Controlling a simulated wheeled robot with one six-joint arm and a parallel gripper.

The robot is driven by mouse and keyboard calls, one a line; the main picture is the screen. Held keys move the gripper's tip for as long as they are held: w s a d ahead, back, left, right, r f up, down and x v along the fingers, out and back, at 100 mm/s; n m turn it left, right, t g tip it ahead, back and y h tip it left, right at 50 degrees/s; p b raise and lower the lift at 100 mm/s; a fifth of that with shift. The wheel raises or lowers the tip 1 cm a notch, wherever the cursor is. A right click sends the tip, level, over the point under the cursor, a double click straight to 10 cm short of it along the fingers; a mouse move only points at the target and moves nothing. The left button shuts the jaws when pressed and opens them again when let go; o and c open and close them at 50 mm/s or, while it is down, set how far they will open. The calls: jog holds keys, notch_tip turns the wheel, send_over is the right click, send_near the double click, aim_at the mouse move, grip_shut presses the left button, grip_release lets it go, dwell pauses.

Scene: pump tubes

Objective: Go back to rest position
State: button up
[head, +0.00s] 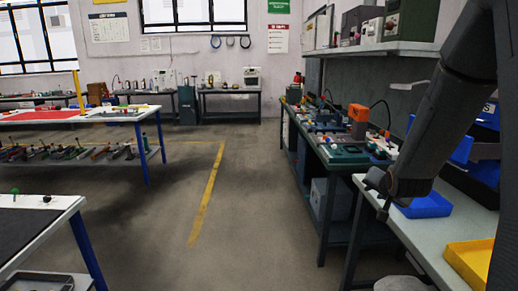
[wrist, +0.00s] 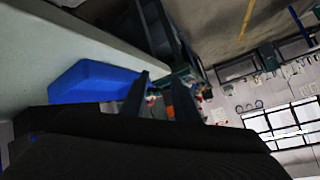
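My arm (head: 440,120) comes down from the upper right in the head view. My gripper (head: 383,208) hangs at its lower end, over the left edge of the pale bench on the right (head: 415,235). In the wrist view the two dark fingers of my gripper (wrist: 158,82) stand apart. Nothing is held between them; only the distant bench and its small parts show in the gap. A blue bin (head: 425,206) sits on the pale bench just right of the gripper. It also shows left of the fingers in the wrist view (wrist: 90,80).
A yellow bin (head: 470,262) lies nearer on the pale bench. A dark green bench (head: 318,150) with an orange device (head: 358,115) stands beyond it. A white table (head: 30,225) is at lower left. The floor (head: 245,190) between the tables is clear.

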jog(key=s+a+f+n+g, duration=0.1)
jog(key=s+a+n+g, duration=0.1)
jog(key=s+a, duration=0.4)
jog(key=s+a+f+n+g+y, duration=0.1)
jog(key=s+a+g, duration=0.4)
jog(key=s, duration=0.9)
jog(key=s+a+f+n+g+y, duration=0.1)
jog(key=s+a+f+n+g, duration=0.2)
jog(key=s, duration=0.7)
jog(key=a+n, duration=0.2)
jog(key=a, duration=0.2)
jog(key=shift+s+a+g, duration=0.15)
jog(key=shift+s+g, duration=0.1)
jog(key=shift+g, duration=0.05)
